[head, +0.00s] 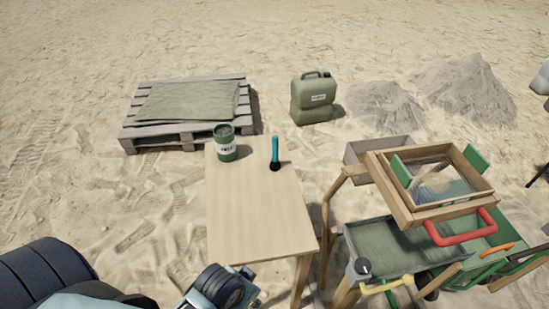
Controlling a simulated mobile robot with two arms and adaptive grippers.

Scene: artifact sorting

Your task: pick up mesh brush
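A brush (275,152) with a teal handle and a dark head is on the small wooden table (255,215), near its far right corner. Its dark end points toward me. I cannot tell whether it stands or lies. Nothing touches it. Parts of my own arm show at the bottom left and bottom middle, short of the table's near edge. No gripper fingers of mine are visible.
A green labelled can (226,145) stands left of the brush. A framed mesh sieve (400,205) on a wooden stand, with a red handle (462,228) and a green tray (375,248), is on the right. A pallet (135,141) and jerrycan (313,98) stand behind. The table's middle is clear.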

